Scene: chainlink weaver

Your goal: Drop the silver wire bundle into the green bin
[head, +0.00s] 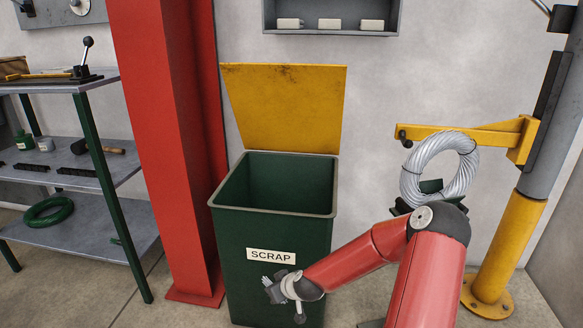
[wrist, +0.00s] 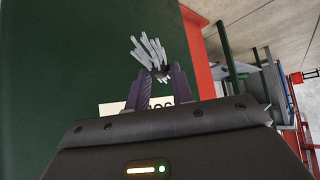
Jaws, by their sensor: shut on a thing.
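The green bin (head: 235,240) stands on the floor with a SCRAP label on its front. Its top is open and its inside looks empty as far as I can see. My gripper (head: 279,288) is outside the bin, in front of its front wall and below the rim, near the label. It is shut on the silver wire bundle (head: 268,283), a small bunch of thin strands. In the wrist view the bundle (wrist: 150,52) fans out beyond the fingertips (wrist: 162,76), with the bin's green wall (wrist: 60,60) behind.
The bin's yellow lid (head: 285,105) is raised at the back. A red column (head: 165,130) stands left of the bin, beside a shelf unit (head: 85,190). A silver wire coil (head: 440,165) hangs from a yellow bracket (head: 500,140) at right. A wall shelf (head: 332,30) is above.

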